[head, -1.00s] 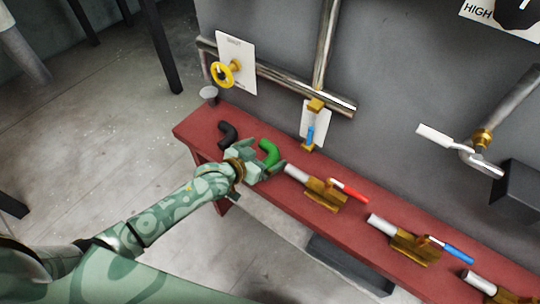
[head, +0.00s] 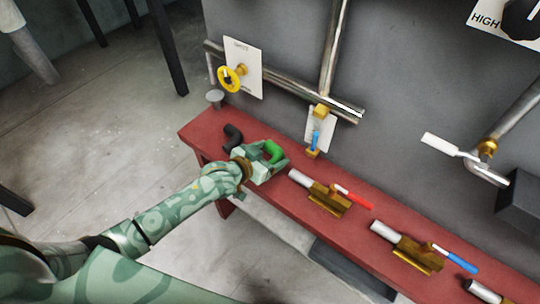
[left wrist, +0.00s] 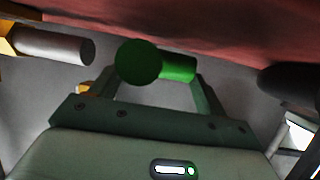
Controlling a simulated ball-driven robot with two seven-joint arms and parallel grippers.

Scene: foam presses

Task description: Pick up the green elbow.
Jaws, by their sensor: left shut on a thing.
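The green elbow (head: 273,151) is at the left part of the red bench, between the fingers of my left gripper (head: 276,160). In the left wrist view the green elbow (left wrist: 160,64) shows its round end and a short length of tube, with a finger on each side. My left gripper (left wrist: 158,80) is shut on it. The elbow is close to the red bench top; I cannot tell whether it still touches it. My right gripper is in neither view.
A black elbow (head: 232,136) lies left of my gripper on the red bench (head: 195,130). A brass valve with a red handle (head: 330,199) and one with a blue handle (head: 418,252) lie to the right. The grey wall (head: 420,80) with pipes stands behind.

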